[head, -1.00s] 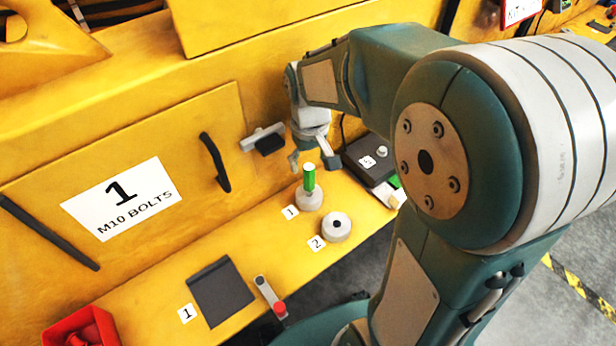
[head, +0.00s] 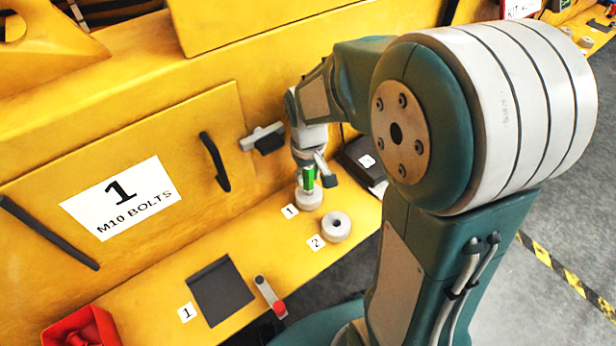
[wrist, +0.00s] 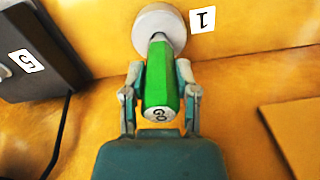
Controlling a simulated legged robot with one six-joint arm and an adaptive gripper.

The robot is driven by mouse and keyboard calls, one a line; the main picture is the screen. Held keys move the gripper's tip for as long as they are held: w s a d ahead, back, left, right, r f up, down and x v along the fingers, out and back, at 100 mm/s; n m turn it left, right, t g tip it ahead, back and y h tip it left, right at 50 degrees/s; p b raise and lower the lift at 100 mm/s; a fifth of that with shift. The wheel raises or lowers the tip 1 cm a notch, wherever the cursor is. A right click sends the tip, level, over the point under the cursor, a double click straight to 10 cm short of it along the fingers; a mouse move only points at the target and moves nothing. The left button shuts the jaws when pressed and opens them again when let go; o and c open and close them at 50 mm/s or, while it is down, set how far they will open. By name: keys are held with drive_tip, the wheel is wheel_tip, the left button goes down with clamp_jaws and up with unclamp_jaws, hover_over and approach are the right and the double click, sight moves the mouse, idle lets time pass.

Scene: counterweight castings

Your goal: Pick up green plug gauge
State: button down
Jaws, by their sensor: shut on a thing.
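The green plug gauge (head: 308,180) stands upright in the round grey casting (head: 309,200) by label 1. In the wrist view the gauge (wrist: 161,88) shows its green grip, with "GO" on the end facing the camera. Its other end goes into the casting (wrist: 161,27), so that end is hidden. My gripper (wrist: 160,84) is shut on the green grip, one finger on each side. In the head view my gripper (head: 311,174) is at the gauge, just above the casting, and partly hides it.
A second round casting (head: 336,227) with an open bore sits by label 2. A dark box (head: 359,160) stands close to the right of my gripper. A dark plate (head: 221,291), a small lever (head: 270,297) and a red bin (head: 80,328) are nearer the front.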

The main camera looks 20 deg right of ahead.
drive_tip(key=shift+r, duration=0.25)
drive_tip(key=r, duration=0.3)
drive_tip(key=shift+s+r, duration=0.15)
drive_tip(key=shift+s, duration=0.15)
drive_tip(key=s+r, duration=0.9)
drive_tip(key=s, duration=0.4)
drive_tip(key=w+f, duration=0.1)
drive_tip(key=w, duration=0.3)
drive_tip(key=w+f, duration=0.2)
drive_tip(key=w, duration=0.2)
drive_tip(key=w+f, duration=0.2)
drive_tip(key=w, duration=0.2)
drive_tip(key=shift+w+f, duration=0.15)
drive_tip(key=shift+w, duration=0.25)
drive_tip(key=shift+w+f, duration=0.3)
drive_tip(key=shift+w, duration=0.1)
drive_tip(key=shift+f, duration=2.4)
drive_tip(key=shift+f, duration=1.1)
